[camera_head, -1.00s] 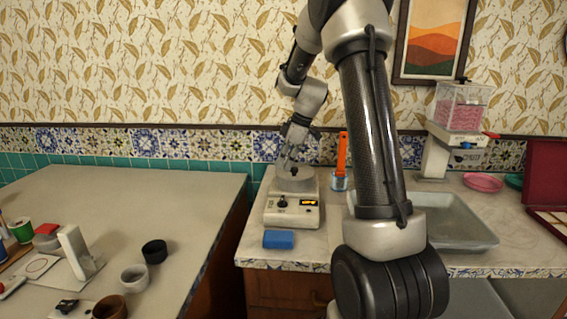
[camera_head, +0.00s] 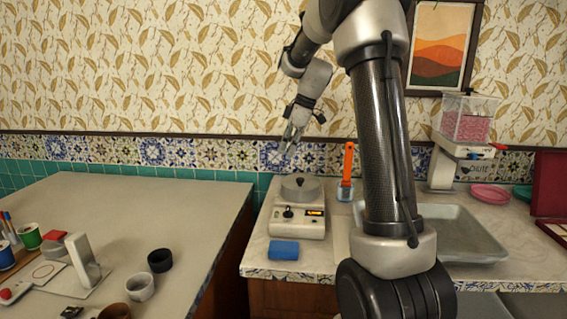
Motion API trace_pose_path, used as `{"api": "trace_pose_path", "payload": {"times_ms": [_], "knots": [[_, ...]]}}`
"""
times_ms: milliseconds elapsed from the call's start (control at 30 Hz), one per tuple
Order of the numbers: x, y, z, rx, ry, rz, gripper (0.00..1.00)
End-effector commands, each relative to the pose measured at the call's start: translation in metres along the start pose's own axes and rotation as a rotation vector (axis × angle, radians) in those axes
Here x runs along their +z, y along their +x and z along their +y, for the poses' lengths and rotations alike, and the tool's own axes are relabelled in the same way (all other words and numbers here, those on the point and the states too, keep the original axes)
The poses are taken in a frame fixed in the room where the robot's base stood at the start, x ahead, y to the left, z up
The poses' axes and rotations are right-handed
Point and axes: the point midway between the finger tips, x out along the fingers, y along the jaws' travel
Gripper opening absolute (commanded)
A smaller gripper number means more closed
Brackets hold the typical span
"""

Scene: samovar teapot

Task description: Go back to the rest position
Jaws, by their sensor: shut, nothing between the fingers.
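My gripper (camera_head: 290,147) is shut and empty. It hangs in the air above a grey lidded pot (camera_head: 300,188), apart from it, in front of the tiled wall strip. The pot sits on a cream appliance (camera_head: 297,222) with a black knob and a small lit display. My arm rises on the right of the picture and bends over toward the gripper, hiding part of the right counter.
A blue block (camera_head: 284,250) lies at the counter's front edge. A grey tray (camera_head: 470,240) and a dispenser (camera_head: 468,120) are on the right. The left table (camera_head: 130,210) holds cups and a white stand.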

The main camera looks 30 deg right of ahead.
Motion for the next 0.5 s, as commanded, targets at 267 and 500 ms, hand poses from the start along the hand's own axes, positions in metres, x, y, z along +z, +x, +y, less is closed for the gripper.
{"api": "trace_pose_path", "payload": {"times_ms": [267, 500], "knots": [[0.0003, -0.0140, 0.0006, 0.000, 0.001, 0.000, 0.00], [0.0022, -0.0136, 0.0032, 0.011, 0.188, -0.006, 0.00]]}}
